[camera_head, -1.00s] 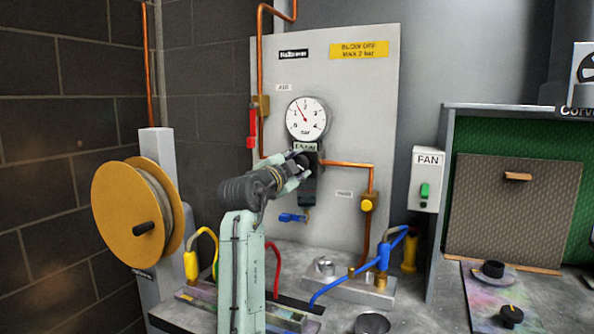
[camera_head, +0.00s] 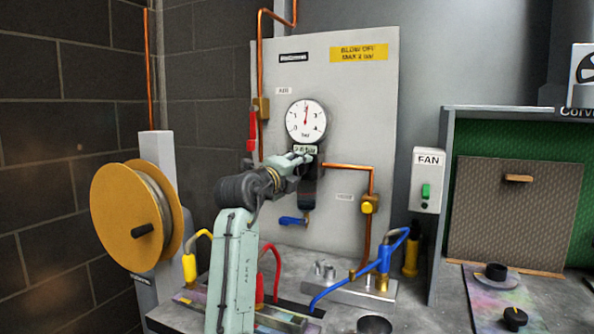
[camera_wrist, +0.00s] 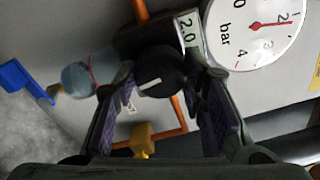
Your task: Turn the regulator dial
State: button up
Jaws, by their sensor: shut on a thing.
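The regulator dial (camera_wrist: 158,72) is a black round knob with a white mark, on the regulator below the pressure gauge (camera_head: 306,121). In the wrist view it sits between the fingers of my gripper (camera_wrist: 160,95), which is shut on it. In the head view my gripper (camera_head: 298,160) covers the dial. The gauge's red needle points about straight up, near 2 bar; the gauge also shows in the wrist view (camera_wrist: 262,25). A small display (camera_wrist: 189,32) beside the dial reads 2.0.
A yellow sign (camera_head: 359,52) reads "BLOW OFF MAX 2 bar". A copper pipe (camera_head: 345,166) runs right from the regulator. A hose reel (camera_head: 137,215) stands left, a fan switch box (camera_head: 427,180) right.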

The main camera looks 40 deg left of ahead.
jog(key=shift+m, duration=1.4)
jog(key=o, duration=1.2)
jog(key=shift+c, duration=0.2)
jog(key=shift+s, duration=0.1)
jog(key=v, duration=1.2)
jog(key=shift+r, duration=0.1)
